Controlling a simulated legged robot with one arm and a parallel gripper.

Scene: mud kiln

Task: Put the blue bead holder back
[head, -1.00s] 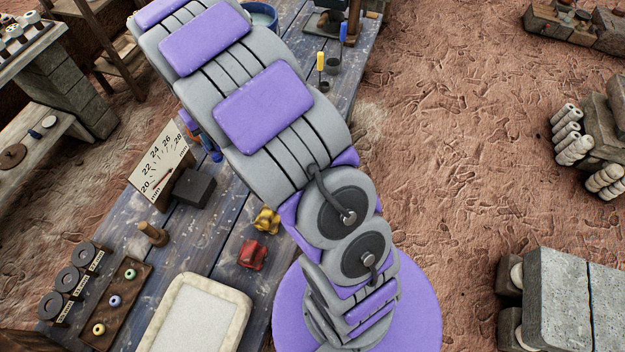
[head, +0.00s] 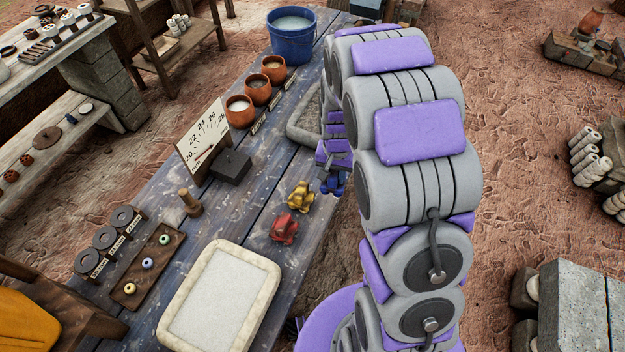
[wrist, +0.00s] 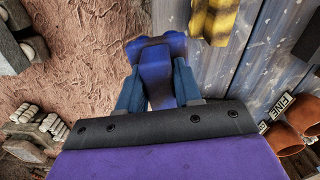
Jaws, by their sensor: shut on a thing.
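The blue bead holder (head: 333,184) is held in my gripper (head: 335,170) near the table's right edge. In the wrist view the blue holder (wrist: 152,55) sits between the two fingers of my gripper (wrist: 158,88), which are shut on it. The yellow bead holder (head: 300,196) stands on the table just left of the blue one; part of it shows at the top of the wrist view (wrist: 218,18). The red bead holder (head: 284,229) stands nearer, in line with the yellow one. I cannot tell whether the blue holder touches the table.
A white tray (head: 267,270), a dial board (head: 203,137), a dark block (head: 231,164) and a wooden peg (head: 190,203) are on the table. A bead board (head: 127,288) lies at the left. Orange pots (head: 258,90) and a blue bucket (head: 291,50) stand farther back.

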